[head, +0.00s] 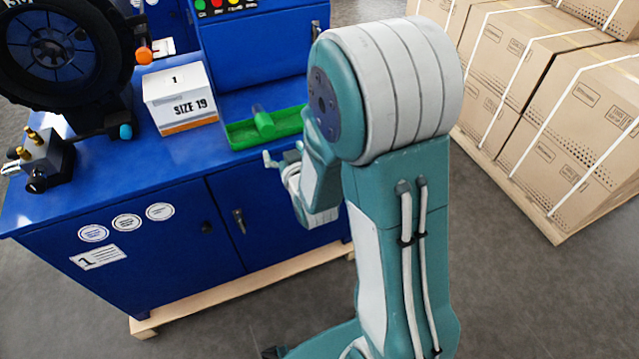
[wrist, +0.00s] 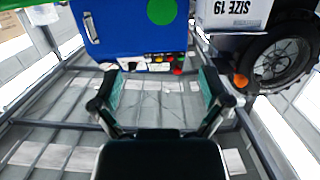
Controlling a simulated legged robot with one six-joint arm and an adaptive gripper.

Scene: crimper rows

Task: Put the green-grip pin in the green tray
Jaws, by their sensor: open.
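The green-grip pin (head: 264,123) is in the green tray (head: 240,138) on the blue bench, its grey end pointing up and away. Whether it rests on the tray floor or the rim, I cannot tell. My gripper (head: 281,156) is open and empty, just in front of the tray at the bench's front edge, apart from the pin. In the wrist view my gripper (wrist: 165,88) shows two spread fingers with nothing between them. A green round shape (wrist: 161,11) is at the top there; I cannot tell whether it is the pin.
A white box marked SIZE 19 (head: 180,98) stands left of the tray. A black wheel machine (head: 60,55) with orange and teal knobs is farther left, near a small fitting block (head: 42,158). A blue control cabinet (head: 262,50) rises behind the tray. Strapped cartons (head: 575,120) stand right.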

